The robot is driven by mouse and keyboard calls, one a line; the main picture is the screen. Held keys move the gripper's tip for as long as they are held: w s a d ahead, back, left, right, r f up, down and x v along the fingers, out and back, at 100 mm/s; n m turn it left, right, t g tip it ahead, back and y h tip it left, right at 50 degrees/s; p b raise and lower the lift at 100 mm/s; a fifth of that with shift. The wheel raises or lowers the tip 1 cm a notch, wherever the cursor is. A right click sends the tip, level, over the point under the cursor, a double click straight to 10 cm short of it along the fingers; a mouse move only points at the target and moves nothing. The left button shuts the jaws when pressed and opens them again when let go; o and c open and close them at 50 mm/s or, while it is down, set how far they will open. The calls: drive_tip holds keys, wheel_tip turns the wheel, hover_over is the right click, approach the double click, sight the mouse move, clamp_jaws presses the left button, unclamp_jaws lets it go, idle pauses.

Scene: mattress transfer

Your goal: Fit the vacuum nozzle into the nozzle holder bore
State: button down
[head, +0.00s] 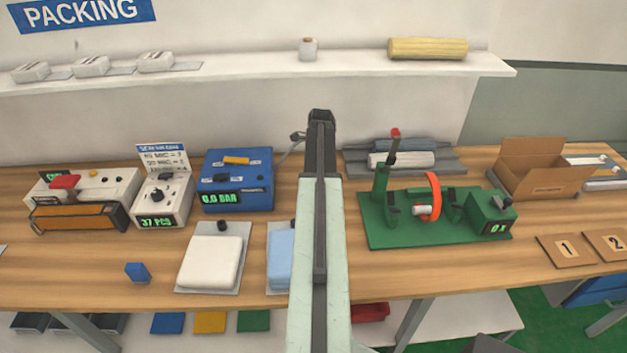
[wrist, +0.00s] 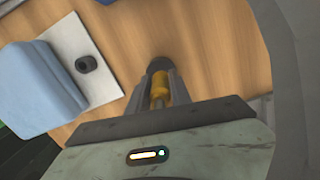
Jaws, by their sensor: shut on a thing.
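My gripper (wrist: 158,80) shows in the wrist view, shut on a small yellow piece with a dark round end, which looks like the vacuum nozzle (wrist: 159,90). The fingers hide part of it, and the wooden table top shows behind it. In the head view my arm covers the fingers and the held piece. A dark ring with a hole (wrist: 87,64) stands on a pale plate beside the blue pad, apart from my gripper. I cannot tell whether it is the nozzle holder. The blue unit (head: 237,181) reads 0.0 BAR.
A light blue pad (head: 281,258) and a white pad (head: 209,262) lie on plates on the table. A green fixture (head: 385,232) with an orange ring stands right of my arm. An open carton (head: 540,172) is farther right. Bare table shows by the small blue block (head: 137,272).

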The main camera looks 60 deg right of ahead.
drive_tip(key=shift+f+b, duration=0.75)
drive_tip(key=shift+f, duration=0.05)
drive_tip(key=c, duration=1.1)
unclamp_jaws()
drive_tip(key=shift+r, duration=0.15)
drive_tip(key=r+p, duration=0.7)
drive_tip(key=p, duration=0.1)
drive_tip(key=shift+s+d+r, duration=0.2)
drive_tip(key=shift+s+r, duration=0.1)
drive_tip(key=shift+r, duration=0.1)
drive_tip(key=shift+f, duration=0.15)
